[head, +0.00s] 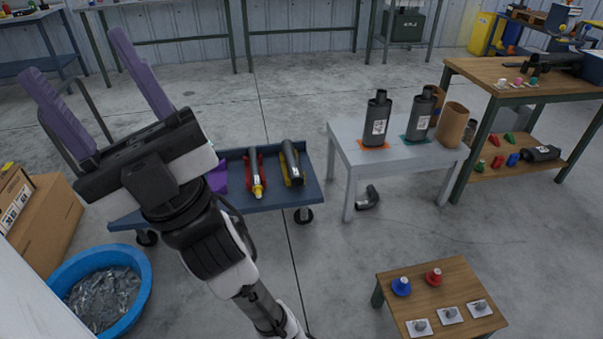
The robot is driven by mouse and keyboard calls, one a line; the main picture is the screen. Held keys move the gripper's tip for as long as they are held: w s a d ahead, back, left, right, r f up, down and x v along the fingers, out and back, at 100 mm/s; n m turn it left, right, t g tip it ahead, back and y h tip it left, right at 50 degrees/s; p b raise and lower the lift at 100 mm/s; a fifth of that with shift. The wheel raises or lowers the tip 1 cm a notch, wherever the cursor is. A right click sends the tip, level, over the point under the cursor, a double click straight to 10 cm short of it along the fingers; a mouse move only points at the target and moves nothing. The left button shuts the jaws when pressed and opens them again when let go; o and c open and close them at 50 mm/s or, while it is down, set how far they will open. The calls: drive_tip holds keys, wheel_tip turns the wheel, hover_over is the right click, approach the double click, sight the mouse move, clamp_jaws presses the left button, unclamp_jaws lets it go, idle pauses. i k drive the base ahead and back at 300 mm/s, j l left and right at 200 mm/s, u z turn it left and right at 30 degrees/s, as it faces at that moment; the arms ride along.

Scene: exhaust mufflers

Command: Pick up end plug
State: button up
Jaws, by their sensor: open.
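My gripper (75,57) is raised at the upper left, with its two purple fingers wide apart and nothing between them. Several pieces could be the end plug; I cannot tell which. A blue plug-like piece (401,286) and a red one (433,277) stand on the low wooden table (455,286) at the lower right, far from my gripper. Small grey pieces (450,312) sit on white cards along its front. A yellow tip (258,191) shows at the near end of a dark tube (253,168) on the blue cart (290,196). My arm hides part of this cart.
A grey table (345,152) holds two dark mufflers (377,118) and brown cylinders (452,122). A wooden bench (490,72) is at right. A dark elbow pipe (368,199) lies on the floor. A blue tub (140,300) and boxes (50,225) are at left.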

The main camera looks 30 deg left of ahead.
sight(398, 285)
drive_tip(key=i+j, duration=0.1)
drive_tip(key=i, duration=0.5)
drive_tip(key=i+j+z, duration=0.1)
drive_tip(key=i, duration=0.55)
